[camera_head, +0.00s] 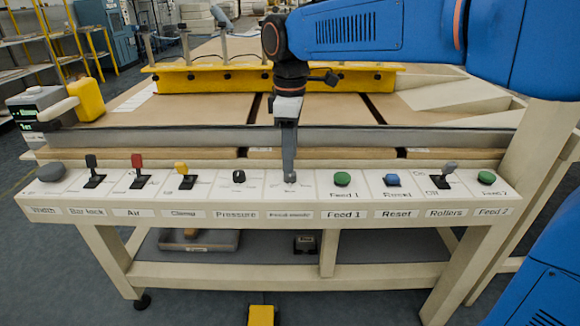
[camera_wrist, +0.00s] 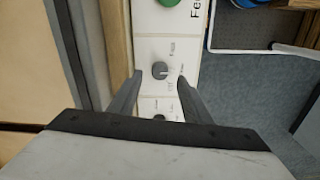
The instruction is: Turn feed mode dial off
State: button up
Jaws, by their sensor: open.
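The feed mode dial (camera_wrist: 160,70) is a small round grey knob on a white panel plate, with a pale pointer line and small lettering around it. In the head view the dial (camera_head: 290,178) is mostly hidden by my gripper, above the "Feed mode" label. My gripper (camera_head: 289,172) points down at it from above. In the wrist view my gripper (camera_wrist: 158,75) is open, with one finger on each side of the dial. A gap shows between the dial and each finger. The exact pointer setting is too small to read for sure.
The pressure knob (camera_head: 238,177) is just left of the dial, and the green Feed 1 button (camera_head: 342,179) is just right. Lever switches, including the yellow clamp lever (camera_head: 183,170), stand further left. The rollers lever (camera_head: 446,172) is at right. A grey roll bar (camera_head: 400,138) runs behind the panel.

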aim_at(290, 177)
jog(key=shift+f, duration=1.95)
jog(key=c, duration=1)
jog(key=shift+c, duration=0.2)
jog(key=shift+m, duration=0.4)
jog(key=m, duration=1.1)
